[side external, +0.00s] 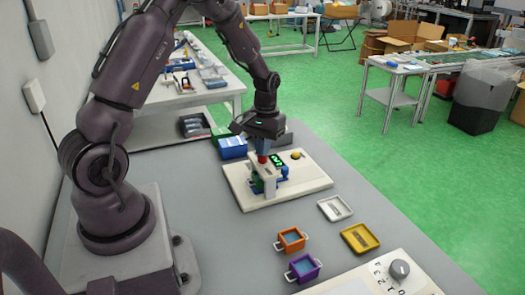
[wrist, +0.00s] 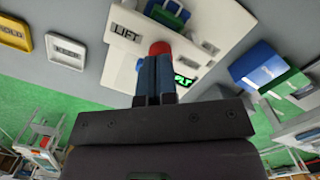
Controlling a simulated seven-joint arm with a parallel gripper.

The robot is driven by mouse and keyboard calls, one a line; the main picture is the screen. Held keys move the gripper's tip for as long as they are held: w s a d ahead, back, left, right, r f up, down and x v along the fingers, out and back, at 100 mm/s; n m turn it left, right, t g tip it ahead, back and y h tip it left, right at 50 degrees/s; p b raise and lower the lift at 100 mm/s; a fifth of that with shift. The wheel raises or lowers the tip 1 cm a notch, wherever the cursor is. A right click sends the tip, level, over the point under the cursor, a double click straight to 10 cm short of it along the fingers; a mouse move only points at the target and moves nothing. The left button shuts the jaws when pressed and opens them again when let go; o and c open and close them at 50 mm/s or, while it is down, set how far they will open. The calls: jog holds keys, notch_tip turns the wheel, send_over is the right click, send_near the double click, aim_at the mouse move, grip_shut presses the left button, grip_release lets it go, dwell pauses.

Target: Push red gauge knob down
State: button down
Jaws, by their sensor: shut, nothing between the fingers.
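The red gauge knob (side external: 262,159) tops a white gauge fixture on a cream base board (side external: 312,183). In the wrist view the red knob (wrist: 160,47) shows just beyond my fingertips, which cover part of it. My gripper (side external: 263,151) points down directly over the knob with its fingers shut and empty. In the wrist view my gripper's blue-grey fingers (wrist: 157,62) are together. The tips are at or very close to the knob; I cannot tell whether they touch. A lit green display (side external: 278,159) and a "LIFT" label (wrist: 125,32) are beside the fixture.
A blue box (side external: 232,147) stands behind the board. A white tray (side external: 335,208), a yellow tray (side external: 360,238), an orange bin (side external: 290,240) and a purple bin (side external: 303,268) are in front. A dial panel (side external: 399,270) is at front right. Grey table is clear at front left.

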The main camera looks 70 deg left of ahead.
jog(key=shift+w+a+r, duration=0.3)
jog(key=shift+w+a, duration=0.2)
jog(key=shift+w, duration=0.1)
jog(key=shift+w+a+r, duration=0.25)
jog(key=shift+w+a, duration=0.2)
jog(key=shift+w, duration=0.1)
notch_tip(320, 180, up, 13)
jog(key=w, duration=0.1)
jog(key=shift+a, duration=0.4)
